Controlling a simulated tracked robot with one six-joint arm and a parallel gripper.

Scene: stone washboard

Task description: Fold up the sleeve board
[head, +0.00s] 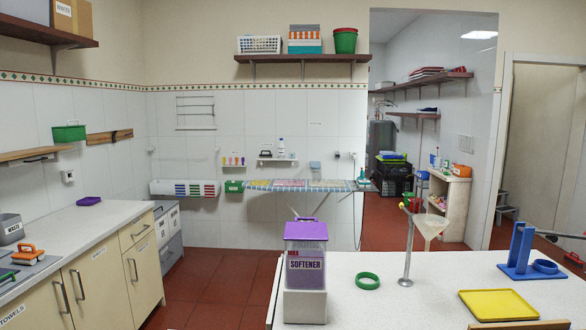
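A long narrow board with a striped, coloured cover (312,186) stands out level along the back wall, and I take it to be the sleeve board. My gripper is not in view.
A white counter (380,300) fills the front right, bearing the softener container (305,255), a green ring (367,281), a metal post (408,250), a blue stand (521,252) and a yellow tray (497,304). Cabinets (95,285) line the left. Red floor (215,290) lies clear between.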

